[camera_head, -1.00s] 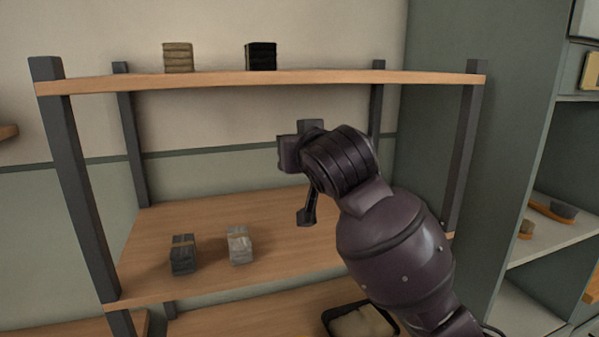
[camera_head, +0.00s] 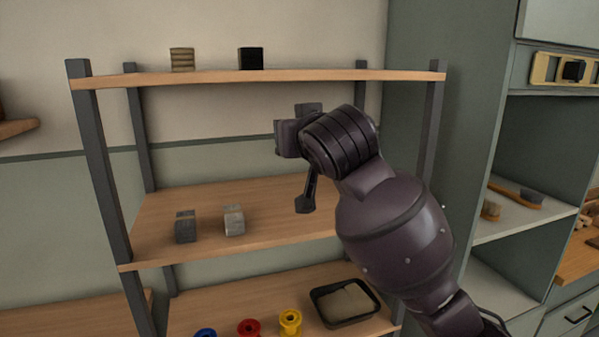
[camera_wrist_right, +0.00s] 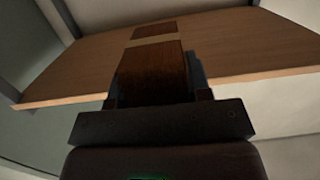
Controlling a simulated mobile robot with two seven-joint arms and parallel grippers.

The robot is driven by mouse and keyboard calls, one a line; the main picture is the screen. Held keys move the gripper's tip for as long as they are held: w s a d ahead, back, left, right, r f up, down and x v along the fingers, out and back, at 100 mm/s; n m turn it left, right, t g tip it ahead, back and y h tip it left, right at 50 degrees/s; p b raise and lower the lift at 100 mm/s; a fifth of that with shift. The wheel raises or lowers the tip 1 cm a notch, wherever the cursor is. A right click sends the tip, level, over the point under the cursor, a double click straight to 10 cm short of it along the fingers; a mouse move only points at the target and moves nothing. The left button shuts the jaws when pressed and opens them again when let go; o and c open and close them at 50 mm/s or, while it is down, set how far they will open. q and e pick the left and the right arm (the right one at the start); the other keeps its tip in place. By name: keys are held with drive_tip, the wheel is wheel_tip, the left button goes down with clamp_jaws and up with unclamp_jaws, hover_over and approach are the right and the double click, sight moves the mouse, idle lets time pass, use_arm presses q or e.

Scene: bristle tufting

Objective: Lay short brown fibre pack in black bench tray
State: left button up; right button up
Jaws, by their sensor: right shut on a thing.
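My right gripper (camera_wrist_right: 157,94) is shut on a dark brown fibre pack (camera_wrist_right: 153,68) with a pale band around it, seen in the wrist view. The pack extends away from the jaws, with a wooden shelf behind it. In the head view my right gripper (camera_head: 306,196) is partly hidden by its own wrist, and the pack cannot be seen there. A black tray (camera_head: 322,312) with a pale filling stands on the lowest visible shelf; I cannot tell whether it is the bench tray. My left gripper is not in view.
A dark grey pack (camera_head: 185,227) and a lighter grey pack (camera_head: 234,220) stand on the middle shelf (camera_head: 270,228). A tan pack (camera_head: 182,60) and a black pack (camera_head: 251,58) stand on the top shelf. Coloured spools (camera_head: 249,328) stand below. A cabinet (camera_head: 480,258) is at right.

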wheel_tip(320, 180, up, 2)
drive_tip(key=shift+s+r, duration=0.1)
drive_tip(key=s+d+f+m+h, duration=0.1)
drive_tip(key=s+d+f, duration=0.3)
drive_tip(key=d+f, duration=0.3)
drive_tip(key=s+d+f+m+h+b, duration=0.1)
drive_tip(key=s+d+f, duration=0.3)
drive_tip(key=f, duration=1.4)
drive_tip(key=s+d+f+m+h, duration=0.1)
drive_tip(key=s+d+f+h, duration=0.2)
drive_tip(key=d+f, duration=0.7)
wheel_tip(320, 180, down, 3)
drive_tip(key=shift+s+d+f+m+t+b, duration=0.15)
drive_tip(key=shift+s+m+t+b, duration=0.2)
drive_tip(key=shift+s, duration=0.4)
